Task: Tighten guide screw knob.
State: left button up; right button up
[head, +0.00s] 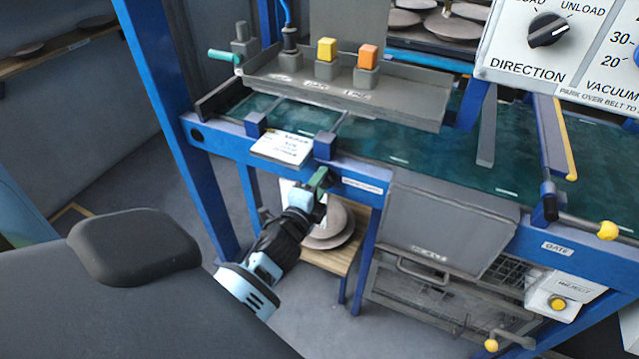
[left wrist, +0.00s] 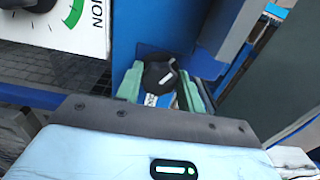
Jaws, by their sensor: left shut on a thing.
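The guide screw knob (left wrist: 160,76) is black with a white mark on its face. In the left wrist view it sits between the green fingers of my left gripper (left wrist: 160,92), beside a blue frame post. My right gripper is not in view.
A dial with a green scale (left wrist: 72,22) is close to the left gripper in the wrist view. Round plates (head: 330,232) rest on a low wooden stand behind the gripper. A grey bin (head: 440,222) hangs to the right. Bare floor lies below.

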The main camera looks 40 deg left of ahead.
pick_arm(q)
jog(key=o, duration=1)
jog(key=v, duration=0.7)
jog(key=shift+s+d, duration=0.1)
jog(key=shift+s, duration=0.3)
jog(key=shift+f, duration=0.1)
